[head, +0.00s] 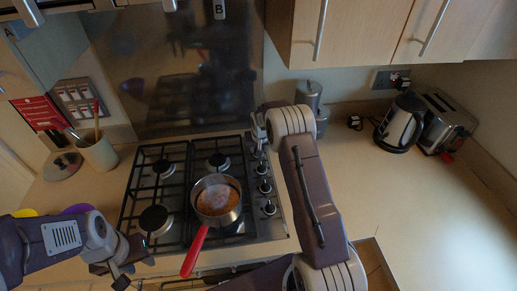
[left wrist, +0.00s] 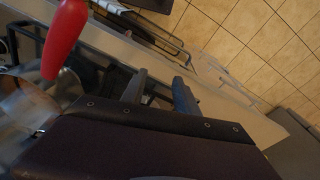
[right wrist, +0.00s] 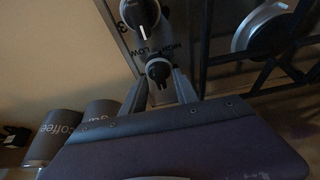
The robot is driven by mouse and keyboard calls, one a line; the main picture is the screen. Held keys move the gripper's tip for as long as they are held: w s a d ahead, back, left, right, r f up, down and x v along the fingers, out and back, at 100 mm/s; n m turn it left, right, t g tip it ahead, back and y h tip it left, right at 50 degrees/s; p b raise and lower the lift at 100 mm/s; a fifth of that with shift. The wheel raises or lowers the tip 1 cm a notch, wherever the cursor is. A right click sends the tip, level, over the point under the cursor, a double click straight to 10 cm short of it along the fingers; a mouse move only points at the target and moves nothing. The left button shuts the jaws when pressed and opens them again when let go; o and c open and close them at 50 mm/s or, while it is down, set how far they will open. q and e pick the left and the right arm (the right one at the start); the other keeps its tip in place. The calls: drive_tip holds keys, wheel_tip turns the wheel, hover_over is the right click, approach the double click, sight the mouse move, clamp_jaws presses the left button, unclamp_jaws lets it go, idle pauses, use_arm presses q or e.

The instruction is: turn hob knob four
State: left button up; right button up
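The hob (head: 178,240) has a column of black-and-silver knobs along its right side, such as this knob (head: 269,208). In the right wrist view, a dark knob (right wrist: 158,70) sits at the tips of my right gripper (right wrist: 160,84), between its two parted fingers. I cannot tell whether they touch it. Another knob (right wrist: 140,14), marked 3, lies beyond, with HIGH and LOW lettering. My right gripper in the head view is at the hob's far right corner, partly hidden by my arm. My left gripper (head: 124,272) is open and empty (left wrist: 160,88) near the hob's front left.
A pan (head: 217,198) with a red handle (head: 194,252) stands on the hob, the handle pointing to the front, close to my left gripper. Canisters (head: 309,95) stand behind my right arm. A kettle (head: 400,122) and toaster (head: 446,122) are at right.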

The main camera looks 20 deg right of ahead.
drive_tip(key=shift+r, duration=0.1)
drive_tip(key=b+v, duration=0.2)
drive_tip(key=v, duration=0.7)
drive_tip(key=s+a+r+n, duration=0.1)
drive_tip(key=s+a+r, duration=0.4)
drive_tip(key=s+a, duration=0.15)
drive_tip(key=s+a+f+n+g, duration=0.1)
drive_tip(key=s+a+f, duration=0.1)
drive_tip(key=s, duration=0.9)
drive_tip(key=s+a+f+n+g+y, duration=0.1)
drive_tip(key=s+f, duration=0.4)
drive_tip(key=s, duration=0.6)
drive_tip(key=shift+a+g, duration=0.45)
drive_tip(key=shift+g, duration=0.15)
